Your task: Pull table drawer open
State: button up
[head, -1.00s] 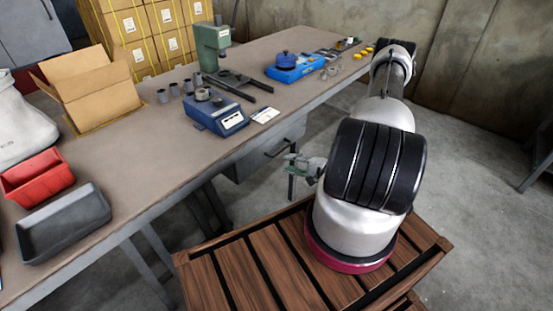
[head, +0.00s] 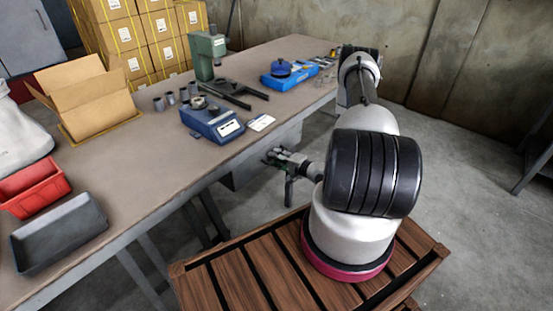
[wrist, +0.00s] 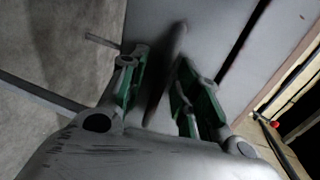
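The grey drawer (head: 244,174) hangs under the workbench's front edge, left of my arm. Its front fills the upper middle of the wrist view (wrist: 210,28). My gripper (head: 270,157) is at the drawer front in the head view and hides most of the handle there. In the wrist view, my gripper (wrist: 160,88) has its two green-padded fingers apart, with the dark bar handle (wrist: 172,52) between them. Gaps seem to show on both sides of the bar, so the fingers are around it but not closed on it. The drawer looks shut.
The workbench (head: 150,180) holds a blue scale (head: 212,122), a green press (head: 206,55), an open cardboard box (head: 90,98), a red bin (head: 33,187) and a grey tray (head: 58,233). Table legs stand below. The floor right of my base is clear.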

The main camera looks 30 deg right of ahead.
jog(key=shift+w, duration=0.15)
grip_shut()
jog(key=f+v, duration=0.3)
jog(key=v, duration=1.1)
jog(key=s+f+v, duration=0.1)
jog(key=f+v, duration=0.2)
jog(key=v, duration=1.1)
jog(key=shift+s+d, duration=0.2)
jog(key=shift+s, duration=0.15)
grip_release()
